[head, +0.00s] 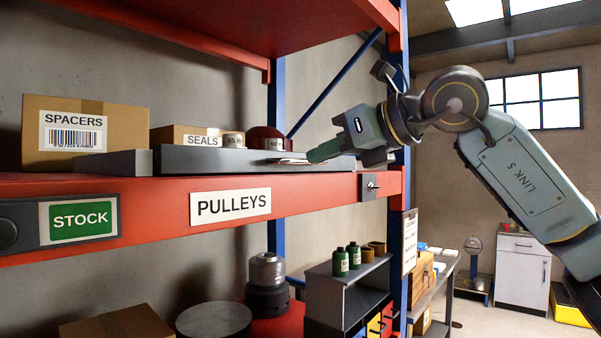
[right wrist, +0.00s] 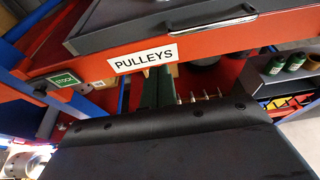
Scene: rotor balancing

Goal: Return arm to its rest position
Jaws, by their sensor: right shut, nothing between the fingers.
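My right arm (head: 525,180) reaches in from the right of the head view. Its gripper (head: 312,156) points left, in front of the grey tray (head: 240,160) on the red shelf, at about the height of the tray's rim. The gripper is shut and holds nothing. Whether it touches the tray cannot be told. In the right wrist view the green fingers (right wrist: 160,88) show below the PULLEYS label (right wrist: 143,58), partly hidden by the dark gripper body. My left gripper is in neither view.
A SPACERS box (head: 75,135) and a SEALS box (head: 185,137) stand on the shelf. A blue upright (head: 398,200) is close to my right wrist. Below are a small rack with green bottles (head: 341,262) and a metal cylinder (head: 267,270). Open floor lies at the right.

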